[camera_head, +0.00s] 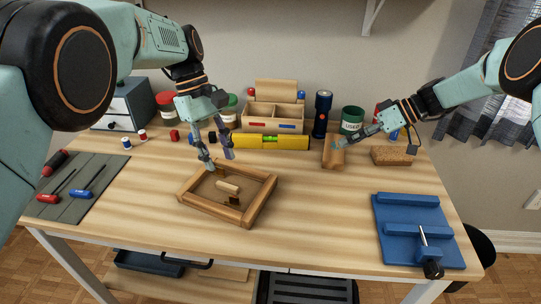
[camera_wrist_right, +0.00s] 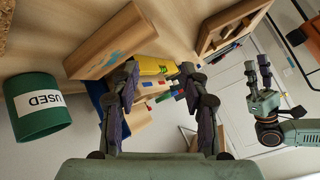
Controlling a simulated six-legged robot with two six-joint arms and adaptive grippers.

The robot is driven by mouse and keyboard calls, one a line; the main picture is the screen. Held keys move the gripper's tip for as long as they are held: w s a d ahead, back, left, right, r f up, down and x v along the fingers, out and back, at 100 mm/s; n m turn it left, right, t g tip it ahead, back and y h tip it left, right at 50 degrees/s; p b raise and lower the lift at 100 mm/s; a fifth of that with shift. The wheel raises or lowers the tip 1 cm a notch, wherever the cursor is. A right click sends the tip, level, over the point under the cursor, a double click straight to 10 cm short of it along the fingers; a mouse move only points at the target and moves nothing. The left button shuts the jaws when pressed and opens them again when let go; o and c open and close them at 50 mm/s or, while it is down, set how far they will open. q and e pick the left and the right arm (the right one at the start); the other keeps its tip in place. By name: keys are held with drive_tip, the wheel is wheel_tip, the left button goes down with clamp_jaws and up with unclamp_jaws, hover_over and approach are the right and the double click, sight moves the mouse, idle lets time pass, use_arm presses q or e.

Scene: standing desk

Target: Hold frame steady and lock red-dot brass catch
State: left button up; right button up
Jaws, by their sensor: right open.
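The wooden frame (camera_head: 205,208) lies on the desk, left of centre. A small pale wooden piece (camera_head: 228,187) sits inside it. A small dark brown piece (camera_head: 233,201) stands near its front right side; I cannot make out a red dot or which part is the catch. My left gripper (camera_head: 217,160) is over the frame's far left side with fingers apart; contact is unclear. It also shows in the right wrist view (camera_wrist_right: 258,72). My right gripper (camera_head: 343,143) is open beside a wooden block (camera_head: 333,156). Its fingers (camera_wrist_right: 160,72) are apart with nothing between them.
A yellow level (camera_head: 250,141), a wooden organiser (camera_head: 258,122), a dark blue torch (camera_head: 321,114) and a green USED cup (camera_head: 352,120) line the back. A blue fixture (camera_head: 400,225) is at right; a screwdriver mat (camera_head: 98,186) at left. The centre front is clear.

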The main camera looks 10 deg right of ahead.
drive_tip(key=a+r+n+g+h, duration=0.1)
drive_tip(key=a+n+g+h, duration=0.2)
drive_tip(key=a+n, duration=0.85)
drive_tip(key=n+h, duration=0.6)
drive_tip(key=n, duration=0.4)
hover_over(267, 186)
drive_tip(key=shift+w+d+r+m+g, duration=0.25)
drive_tip(key=shift+d+r+g, duration=0.1)
drive_tip(key=shift+r+g, duration=0.05)
drive_tip(key=shift+s+a+n, duration=0.2)
drive_tip(key=shift+a+n, duration=0.1)
drive_tip(key=shift+n, duration=0.4)
drive_tip(key=shift+f, duration=3.95)
clamp_jaws()
